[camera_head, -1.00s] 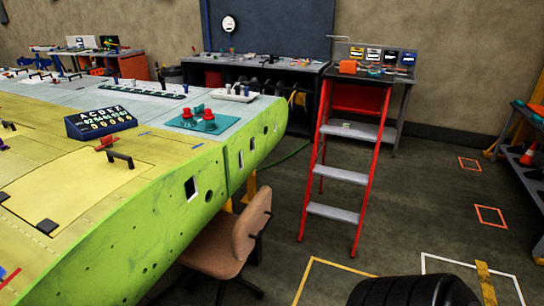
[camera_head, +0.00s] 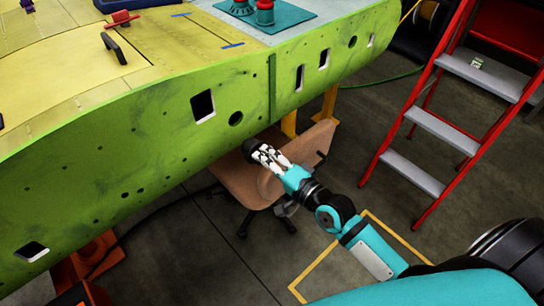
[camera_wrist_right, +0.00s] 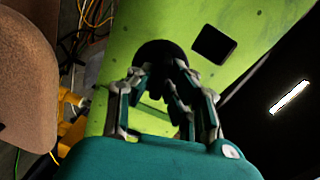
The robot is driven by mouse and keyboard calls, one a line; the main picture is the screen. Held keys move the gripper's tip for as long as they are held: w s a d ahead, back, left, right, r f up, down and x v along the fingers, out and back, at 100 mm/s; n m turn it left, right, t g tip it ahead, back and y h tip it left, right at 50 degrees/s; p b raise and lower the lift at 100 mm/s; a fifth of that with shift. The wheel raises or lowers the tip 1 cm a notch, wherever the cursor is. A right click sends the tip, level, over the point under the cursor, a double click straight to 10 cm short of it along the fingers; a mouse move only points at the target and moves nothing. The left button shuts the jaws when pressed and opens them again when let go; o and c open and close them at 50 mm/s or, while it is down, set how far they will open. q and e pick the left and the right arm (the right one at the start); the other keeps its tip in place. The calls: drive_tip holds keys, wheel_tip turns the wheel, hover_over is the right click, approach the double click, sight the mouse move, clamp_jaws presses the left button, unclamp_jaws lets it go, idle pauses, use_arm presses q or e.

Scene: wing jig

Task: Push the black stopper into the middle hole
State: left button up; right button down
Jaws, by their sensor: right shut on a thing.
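The black stopper (camera_head: 250,146) is a dark round piece at the tips of my right gripper (camera_head: 263,153), which is shut on it. It also shows in the right wrist view (camera_wrist_right: 158,52), between the fingers and against the green panel. In the head view it appears just below the lower edge of the green wing panel (camera_head: 160,150). A dark round hole (camera_head: 236,118) in the panel lies a little above and left of the stopper. Another round hole (camera_head: 352,42) sits further up and right. I cannot tell for certain which is the middle hole. My left gripper is not in view.
A brown chair (camera_head: 270,180) stands under the panel, behind my right gripper in the picture. A red step ladder (camera_head: 435,125) stands to the right. Rectangular cutouts (camera_head: 203,106) open in the panel.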

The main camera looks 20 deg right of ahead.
use_arm(q)
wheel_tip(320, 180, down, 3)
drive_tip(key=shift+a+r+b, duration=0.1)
drive_tip(key=shift+b, duration=0.75)
use_arm(e)
drive_tip(key=w+m+t, duration=0.1)
drive_tip(key=w+m, duration=0.1)
drive_tip(key=w, duration=0.7)
drive_tip(key=shift+f, duration=0.25)
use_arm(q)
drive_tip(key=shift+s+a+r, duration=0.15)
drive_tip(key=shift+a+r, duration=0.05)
use_arm(e)
drive_tip(key=shift+d+r, duration=0.1)
drive_tip(key=shift+d, duration=0.05)
drive_tip(key=shift+w, duration=0.1)
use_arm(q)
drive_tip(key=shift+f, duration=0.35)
use_arm(e)
drive_tip(key=shift+x, duration=2.15)
